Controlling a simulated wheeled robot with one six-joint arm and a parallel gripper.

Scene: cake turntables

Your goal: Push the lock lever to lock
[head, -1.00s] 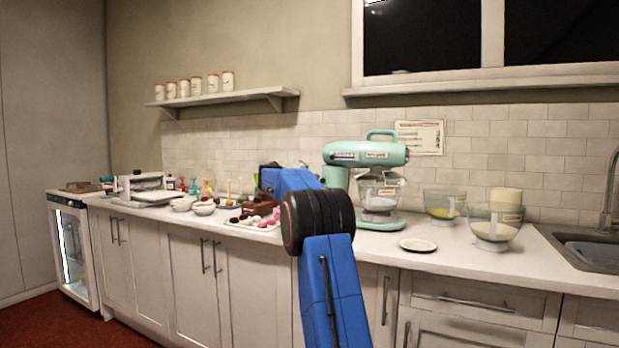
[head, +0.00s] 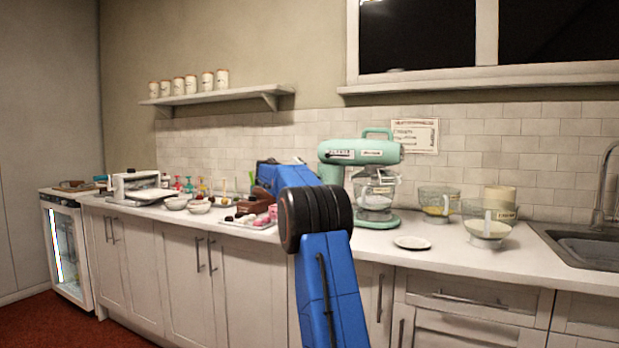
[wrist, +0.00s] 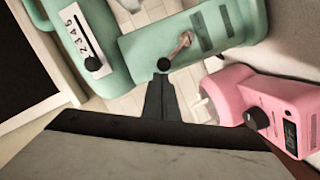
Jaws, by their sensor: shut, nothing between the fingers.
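The mint-green stand mixer (head: 355,152) stands upright on the counter, with a clear bowl under its head. In the wrist view its green body (wrist: 160,50) fills the upper part. A short brass-coloured lever (wrist: 181,44) with a black ball end (wrist: 163,64) sits on it, apparently the lock lever. My gripper (wrist: 163,80) is shut and empty, its tips right at the black ball. I cannot tell whether they touch it. A second black knob sits on a numbered slider plate (wrist: 80,38) to the left. In the head view my blue arm hides the gripper.
A pink appliance (wrist: 270,105) with a black knob and display lies right of my gripper in the wrist view. On the counter, a white plate (head: 412,243) and glass bowls (head: 489,231) stand right of the mixer. Sweets and bowls crowd the left.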

